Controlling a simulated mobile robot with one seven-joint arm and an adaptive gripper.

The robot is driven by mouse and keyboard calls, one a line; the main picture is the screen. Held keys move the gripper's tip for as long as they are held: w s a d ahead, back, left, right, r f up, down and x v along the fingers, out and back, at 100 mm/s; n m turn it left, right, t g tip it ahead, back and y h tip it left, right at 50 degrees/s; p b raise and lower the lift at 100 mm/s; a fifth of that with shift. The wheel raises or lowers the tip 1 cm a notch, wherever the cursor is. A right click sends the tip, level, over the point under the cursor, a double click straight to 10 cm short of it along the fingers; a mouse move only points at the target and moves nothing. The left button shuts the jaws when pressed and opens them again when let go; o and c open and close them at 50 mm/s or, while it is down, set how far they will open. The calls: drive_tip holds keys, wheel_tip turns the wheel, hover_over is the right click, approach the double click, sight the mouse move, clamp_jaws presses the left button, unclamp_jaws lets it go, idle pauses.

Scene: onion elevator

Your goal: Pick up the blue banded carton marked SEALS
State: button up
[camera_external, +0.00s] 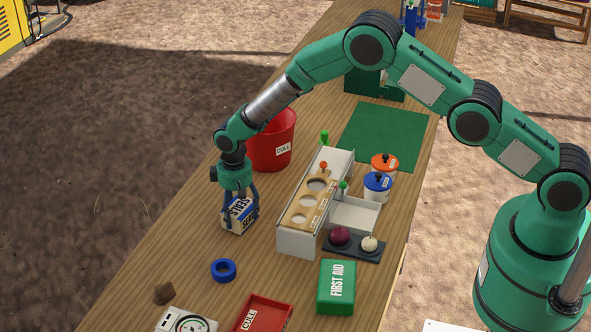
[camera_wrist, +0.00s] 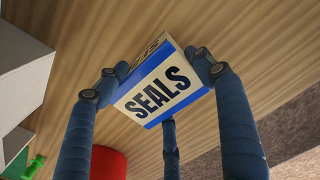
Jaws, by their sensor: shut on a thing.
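The carton (camera_external: 238,216) is white with blue bands and black SEALS lettering. In the external view it is at the left edge of the wooden table, left of the sorting box. My gripper (camera_external: 241,203) points down with its dark fingers closed around the carton's sides. In the wrist view the carton (camera_wrist: 158,92) sits between the fingers of my gripper (camera_wrist: 155,80), its SEALS face toward the camera and tilted in the picture. The fingers cover parts of its edges. I cannot tell whether its underside touches the table.
A red CULL bucket (camera_external: 272,142) stands behind the carton. The long sorting box (camera_external: 297,239) is to its right. A blue tape ring (camera_external: 223,270), a green FIRST AID box (camera_external: 337,287) and a red CULL tray (camera_external: 263,315) lie nearer the front. Bare table surrounds the carton.

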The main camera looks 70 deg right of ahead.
sight(237, 208)
wheel_tip(237, 208, up, 9)
drive_tip(key=shift+r, duration=0.1)
idle(0.4)
